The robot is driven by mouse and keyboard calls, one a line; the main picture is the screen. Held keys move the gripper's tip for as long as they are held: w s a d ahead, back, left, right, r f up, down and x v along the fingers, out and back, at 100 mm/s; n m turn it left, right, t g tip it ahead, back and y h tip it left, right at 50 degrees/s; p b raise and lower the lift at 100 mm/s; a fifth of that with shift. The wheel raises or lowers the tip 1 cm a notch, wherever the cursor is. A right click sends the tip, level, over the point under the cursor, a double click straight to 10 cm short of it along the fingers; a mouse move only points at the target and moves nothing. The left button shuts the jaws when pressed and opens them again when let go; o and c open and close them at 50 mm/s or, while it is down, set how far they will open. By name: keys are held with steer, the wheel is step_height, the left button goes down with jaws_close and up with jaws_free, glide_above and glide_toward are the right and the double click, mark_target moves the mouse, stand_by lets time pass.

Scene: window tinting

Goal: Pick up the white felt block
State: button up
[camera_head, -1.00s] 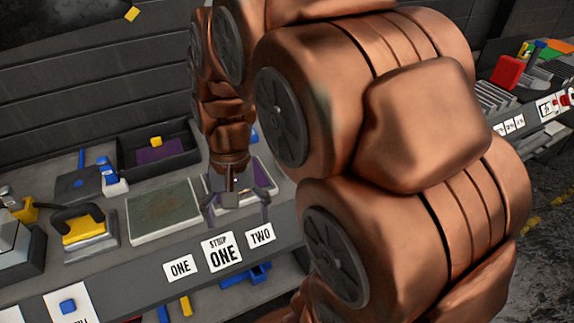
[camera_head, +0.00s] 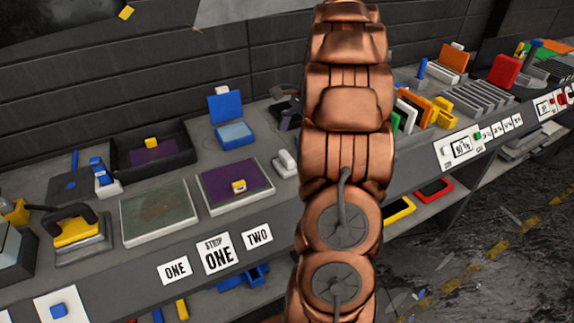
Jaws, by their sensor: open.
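A small white block (camera_head: 285,163), which looks like the felt block, lies on the bench just right of the purple-topped pad (camera_head: 215,192). It is small in the picture, and I cannot make out its felt surface.
A yellow piece (camera_head: 239,186) sits on the purple pad. A green pad (camera_head: 158,213) lies left of it. A blue holder (camera_head: 229,118) and an unclear dark object (camera_head: 287,105) stand behind. Coloured cards (camera_head: 413,108) stand right of my arm.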

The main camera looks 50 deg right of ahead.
mark_target(287, 155)
steer(key=shift+d+f, duration=0.3)
steer(key=shift+d, duration=0.35)
steer(key=shift+a+f, duration=0.3)
steer(key=shift+f, duration=0.25)
steer(key=shift+w+d+p+x, duration=0.15)
steer(key=shift+p+x, duration=0.55)
steer(key=shift+x, duration=0.9)
steer(key=shift+w+d+p+x, duration=0.1)
steer(key=shift+p+x, duration=0.55)
steer(key=shift+x, duration=0.95)
steer(key=c, duration=1.3)
